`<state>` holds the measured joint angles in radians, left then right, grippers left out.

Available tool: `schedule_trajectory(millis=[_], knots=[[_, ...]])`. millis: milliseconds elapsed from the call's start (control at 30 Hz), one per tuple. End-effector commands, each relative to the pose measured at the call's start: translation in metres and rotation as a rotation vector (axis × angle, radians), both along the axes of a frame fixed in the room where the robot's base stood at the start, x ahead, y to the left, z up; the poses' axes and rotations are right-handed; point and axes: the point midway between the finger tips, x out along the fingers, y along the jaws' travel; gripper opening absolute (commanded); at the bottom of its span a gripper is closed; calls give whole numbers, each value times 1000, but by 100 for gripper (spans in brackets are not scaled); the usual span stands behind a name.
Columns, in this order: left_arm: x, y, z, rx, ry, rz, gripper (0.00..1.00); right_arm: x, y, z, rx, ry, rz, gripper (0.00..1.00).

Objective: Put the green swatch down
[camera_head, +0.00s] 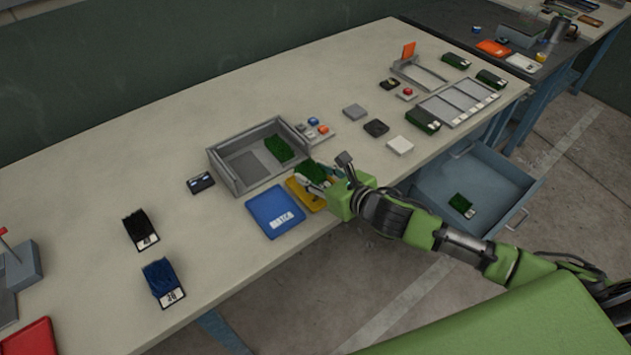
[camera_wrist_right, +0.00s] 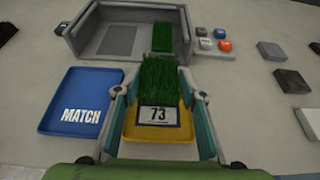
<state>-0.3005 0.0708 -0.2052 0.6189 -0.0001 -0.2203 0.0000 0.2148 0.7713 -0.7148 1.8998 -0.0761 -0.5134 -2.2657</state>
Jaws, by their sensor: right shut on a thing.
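My right gripper (camera_head: 322,180) is shut on a green swatch (camera_head: 312,171) with a white label. In the right wrist view the swatch (camera_wrist_right: 157,78) sits between the two fingers of my gripper (camera_wrist_right: 158,92), and its label reads 73. The swatch is over the yellow tray (camera_head: 301,194), which also shows in the wrist view (camera_wrist_right: 184,131). I cannot tell whether it touches the tray. The swatch and fingers hide part of the tray. My left gripper is not in view.
A blue MATCH tray (camera_head: 273,210) lies left of the yellow one. Behind stands a grey open box (camera_head: 226,164) with another green patch (camera_head: 279,148) inside. Small buttons (camera_head: 317,128) are beside it. An open drawer (camera_head: 478,183) holds a swatch.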

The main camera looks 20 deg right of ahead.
Motion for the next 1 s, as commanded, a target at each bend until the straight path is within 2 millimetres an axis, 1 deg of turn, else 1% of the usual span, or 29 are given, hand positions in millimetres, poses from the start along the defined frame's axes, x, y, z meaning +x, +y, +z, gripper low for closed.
schedule_trajectory(millis=[33,167,300,533,633,667,700,1000], knots=[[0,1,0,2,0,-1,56,3,-3,-6,0,3,-4,28],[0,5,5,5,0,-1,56,2,-2,-25,2,6,-3,28],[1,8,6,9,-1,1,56,2,-2,-35,0,2,0,28],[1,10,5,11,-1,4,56,2,-2,-35,-1,1,0,28],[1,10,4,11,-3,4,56,2,-2,-38,-2,2,0,28],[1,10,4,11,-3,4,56,2,-2,-37,-1,1,0,43],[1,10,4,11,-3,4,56,2,-2,-37,-1,1,0,45],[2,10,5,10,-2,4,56,2,-2,-36,0,1,0,45]])
